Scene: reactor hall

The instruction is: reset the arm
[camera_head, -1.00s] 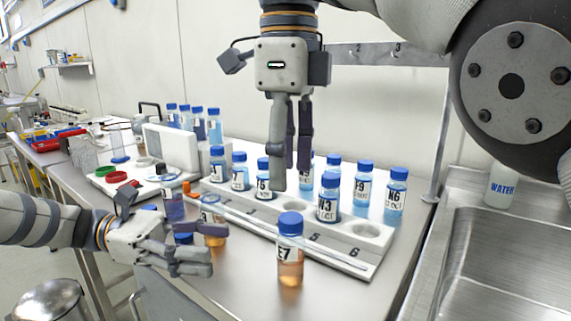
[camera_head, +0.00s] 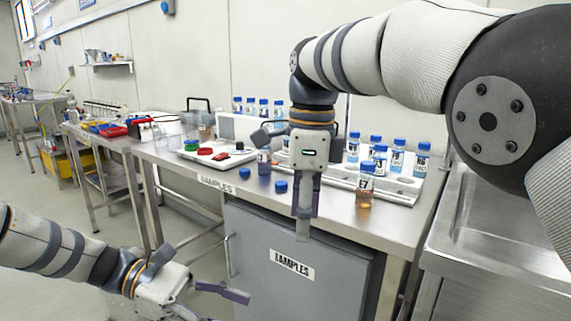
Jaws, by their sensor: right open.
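My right gripper (camera_head: 304,230) hangs fingers down in front of the bench's front edge, before the grey cabinet. Its fingers are seen nearly edge-on, and it is open with nothing in it. My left gripper (camera_head: 222,305) is low at the bottom left, in front of the cabinet and below the bench top. Its fingers are spread and empty, and one is partly cut off by the frame edge. A bottle labelled E7 (camera_head: 365,187), with a blue cap and amber liquid, stands upright on the bench, right of my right gripper and apart from it.
A white rack (camera_head: 402,190) with several blue-capped bottles stands behind. Two blue caps (camera_head: 245,173) (camera_head: 281,187) are near the bench's front edge. A steel sink (camera_head: 480,225) is at the right. Open floor lies at the left.

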